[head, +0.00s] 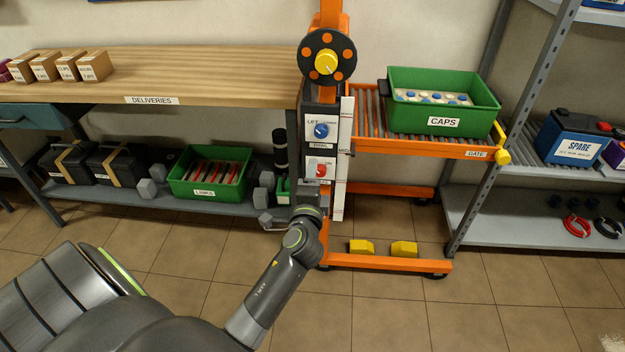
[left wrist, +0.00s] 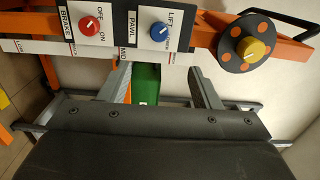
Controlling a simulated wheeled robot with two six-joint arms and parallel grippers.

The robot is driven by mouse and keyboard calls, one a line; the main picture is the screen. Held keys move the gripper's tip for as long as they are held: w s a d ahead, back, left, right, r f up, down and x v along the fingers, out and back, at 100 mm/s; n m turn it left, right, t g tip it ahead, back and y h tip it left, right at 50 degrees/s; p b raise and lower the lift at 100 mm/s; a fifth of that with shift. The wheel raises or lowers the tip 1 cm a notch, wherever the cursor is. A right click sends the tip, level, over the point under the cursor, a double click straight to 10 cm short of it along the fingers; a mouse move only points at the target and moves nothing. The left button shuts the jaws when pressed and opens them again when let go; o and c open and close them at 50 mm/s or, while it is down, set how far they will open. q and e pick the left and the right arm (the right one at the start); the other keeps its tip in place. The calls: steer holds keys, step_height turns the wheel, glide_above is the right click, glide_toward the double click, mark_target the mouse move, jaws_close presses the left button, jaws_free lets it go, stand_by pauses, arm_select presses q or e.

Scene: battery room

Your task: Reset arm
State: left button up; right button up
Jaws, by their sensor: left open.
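My left gripper (head: 300,192) is just below the control panel of the orange lift stand. In the left wrist view its two fingers (left wrist: 158,80) are spread apart with nothing held between them, and a green bin shows behind the gap. The panel carries a blue PAWL knob (head: 321,130) marked LIFT and a red BRAKE knob (head: 320,170). In the left wrist view the red knob (left wrist: 90,27) and blue knob (left wrist: 159,32) are clear of the fingers. Above them is a black handwheel (head: 327,57) with orange dots and a yellow hub. My right gripper is not visible.
A green CAPS bin (head: 443,118) stands on the orange roller deck with its GATE (head: 478,154). The wooden DELIVERIES bench (head: 180,85) is at left, with a green bin (head: 209,171) on the shelf below. A grey shelf rack with a SPARE battery (head: 575,142) stands at right.

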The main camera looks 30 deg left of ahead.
arm_select(q)
steer(key=s+f+n+g+h+p, duration=0.1)
steer(key=s+f+g+h+p, duration=0.2)
steer(key=f, duration=1.4)
steer(key=s+d+f+n+g+h+p, duration=0.15)
steer(key=s+f+n+g, duration=0.3)
steer(key=s+f, duration=0.85)
steer(key=s+f+n+g+h+p, duration=0.1)
steer(key=s+f, duration=0.4)
steer(key=s, duration=0.5)
steer(key=s+d+f+n+g+h, duration=0.1)
steer(key=s+f+n+g, duration=0.2)
steer(key=s, duration=0.7)
steer(key=s+f+n+g+h+p, duration=0.1)
steer(key=s+f+n+g, duration=0.2)
steer(key=s+f, duration=0.4)
steer(key=s, duration=0.4)
steer(key=shift+d+f+p, duration=0.15)
steer(key=shift+d+p, duration=0.2)
steer(key=shift+d, duration=0.05)
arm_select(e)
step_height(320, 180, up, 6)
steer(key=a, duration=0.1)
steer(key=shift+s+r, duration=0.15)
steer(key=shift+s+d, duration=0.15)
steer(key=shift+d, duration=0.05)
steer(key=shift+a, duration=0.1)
